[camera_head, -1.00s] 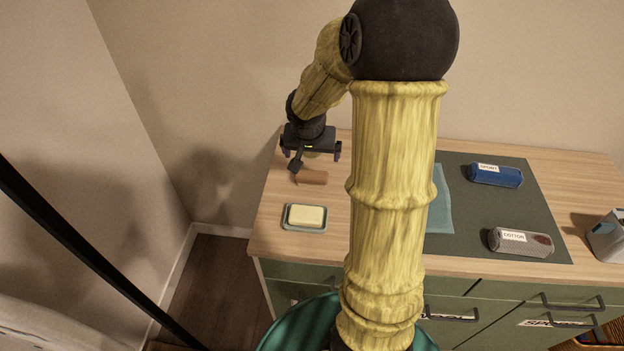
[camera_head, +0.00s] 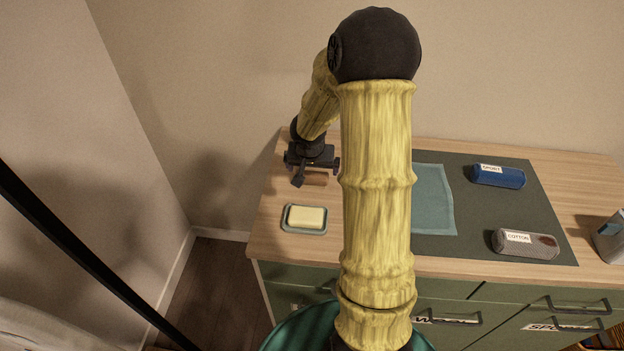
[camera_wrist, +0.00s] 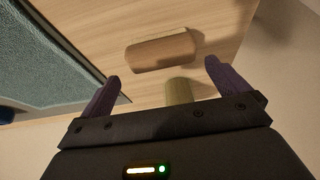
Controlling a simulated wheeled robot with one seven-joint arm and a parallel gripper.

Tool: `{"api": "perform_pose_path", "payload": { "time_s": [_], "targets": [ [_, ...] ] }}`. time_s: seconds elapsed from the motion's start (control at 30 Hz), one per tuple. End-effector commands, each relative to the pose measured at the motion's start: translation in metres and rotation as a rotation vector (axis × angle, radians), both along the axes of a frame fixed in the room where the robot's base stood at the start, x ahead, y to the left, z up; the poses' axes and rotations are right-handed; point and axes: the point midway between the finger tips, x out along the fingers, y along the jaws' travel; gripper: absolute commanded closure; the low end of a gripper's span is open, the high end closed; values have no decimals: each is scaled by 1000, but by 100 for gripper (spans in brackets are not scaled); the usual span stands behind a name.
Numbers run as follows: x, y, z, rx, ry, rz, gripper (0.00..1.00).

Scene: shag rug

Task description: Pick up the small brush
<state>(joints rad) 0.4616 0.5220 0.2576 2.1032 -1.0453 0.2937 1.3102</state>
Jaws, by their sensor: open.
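A brown wooden block-like piece, which I take for the small brush (camera_head: 317,178), lies on the left part of the wooden counter, partly hidden by my gripper in the head view. In the wrist view the brush (camera_wrist: 162,52) lies whole on the counter, beyond the fingertips, with no finger touching it. No bristles can be made out. My gripper (camera_head: 312,166) is over the back left of the counter, close to the brush. Its two purple fingers (camera_wrist: 163,72) are spread wide, with nothing gripped.
A soap dish (camera_head: 288,226) holds pale soap. A dark mat (camera_head: 475,213) bears a teal cloth (camera_head: 433,200), a blue roll (camera_head: 498,176) and a grey roll (camera_head: 524,244). The wall is close behind.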

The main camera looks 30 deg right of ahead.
Motion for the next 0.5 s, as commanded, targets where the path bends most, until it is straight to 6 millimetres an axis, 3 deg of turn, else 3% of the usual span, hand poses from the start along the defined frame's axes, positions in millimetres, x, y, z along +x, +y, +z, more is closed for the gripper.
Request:
{"api": "perform_pose_path", "payload": {
  "time_s": [0.27, 0.5],
  "targets": [
    [10, -3, -38, 1, 3, 1, 0],
    [12, -5, -43, 0, 0, 0, 0]
  ]
}}
